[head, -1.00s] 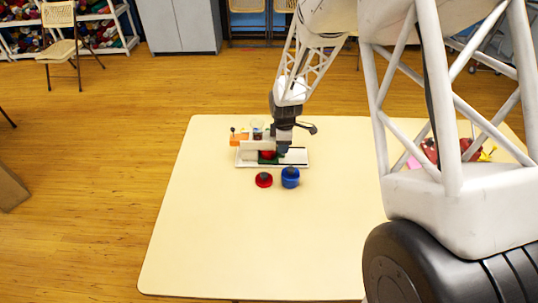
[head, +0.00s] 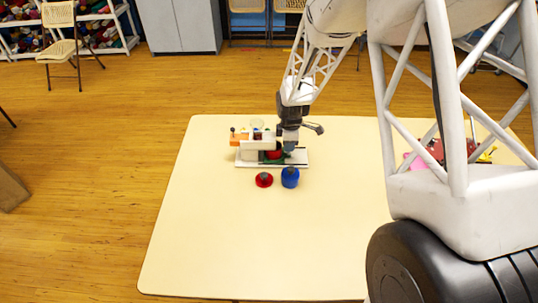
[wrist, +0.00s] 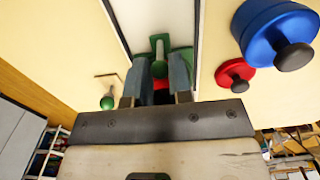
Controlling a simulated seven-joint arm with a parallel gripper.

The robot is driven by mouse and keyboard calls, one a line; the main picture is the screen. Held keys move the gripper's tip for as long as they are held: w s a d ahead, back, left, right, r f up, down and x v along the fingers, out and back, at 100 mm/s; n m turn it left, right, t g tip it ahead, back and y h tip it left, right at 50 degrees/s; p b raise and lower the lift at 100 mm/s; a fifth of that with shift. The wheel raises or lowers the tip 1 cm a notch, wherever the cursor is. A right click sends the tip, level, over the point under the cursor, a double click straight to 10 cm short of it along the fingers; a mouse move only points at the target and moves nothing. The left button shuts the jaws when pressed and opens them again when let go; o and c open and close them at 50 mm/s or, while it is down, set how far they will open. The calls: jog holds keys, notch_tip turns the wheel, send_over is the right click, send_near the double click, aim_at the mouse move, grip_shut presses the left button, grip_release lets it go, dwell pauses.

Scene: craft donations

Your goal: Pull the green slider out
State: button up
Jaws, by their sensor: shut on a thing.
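The green slider (wrist: 180,57) shows in the wrist view on a white track base (wrist: 170,20), with its upright green handle between the fingers. My gripper (wrist: 160,80) is shut on that handle. In the head view my gripper (head: 289,149) is low over the right part of the white base (head: 299,163), and a bit of the green slider (head: 276,161) shows to its left. The fingers and wrist hide part of the slider there.
A red lidded piece (head: 264,180) and a blue one (head: 290,178), both with dark knobs, stand just in front of the base. A white block and an orange piece (head: 238,139) are at its left. The table front (head: 250,250) is clear.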

jog(key=shift+d, duration=4)
jog(key=o, duration=0.8)
jog(key=shift+c, duration=0.2)
jog(key=shift+r, duration=0.15)
notch_tip(320, 180, up, 7)
jog(key=shift+r, duration=0.1)
